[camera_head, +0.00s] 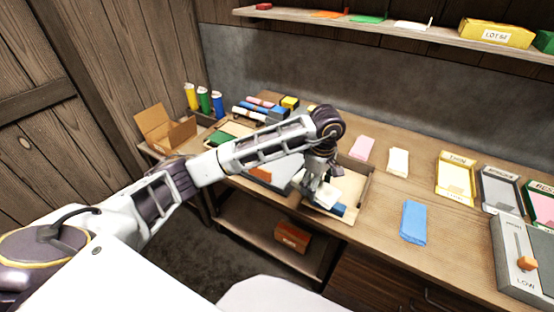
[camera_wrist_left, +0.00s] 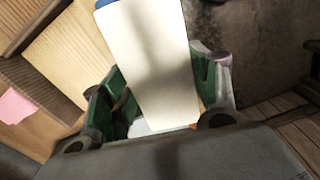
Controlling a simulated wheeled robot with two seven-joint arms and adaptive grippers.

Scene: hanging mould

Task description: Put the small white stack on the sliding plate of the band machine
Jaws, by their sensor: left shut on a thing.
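My left gripper (camera_head: 318,184) hangs over an open light-wood tray (camera_head: 364,172) near the front edge of the bench. It is shut on a small white stack (camera_head: 327,196). In the left wrist view, the white stack (camera_wrist_left: 155,65) stands out between the green-padded fingers. Something blue shows beside the stack at the tray, partly hidden by it. I cannot tell whether the stack touches the tray. A grey plate-like part with orange (camera_head: 262,174) lies left of the gripper, partly hidden by my arm. I cannot tell for certain which part is the band machine's sliding plate.
Pink (camera_head: 362,148), cream (camera_head: 398,162) and blue (camera_head: 413,222) stacks lie to the right. Beyond them stand labelled trays (camera_head: 455,178) and a grey box with an orange lever (camera_head: 525,258). Bottles (camera_head: 204,100) and a cardboard box (camera_head: 165,132) stand at left. A shelf (camera_head: 380,28) runs above.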

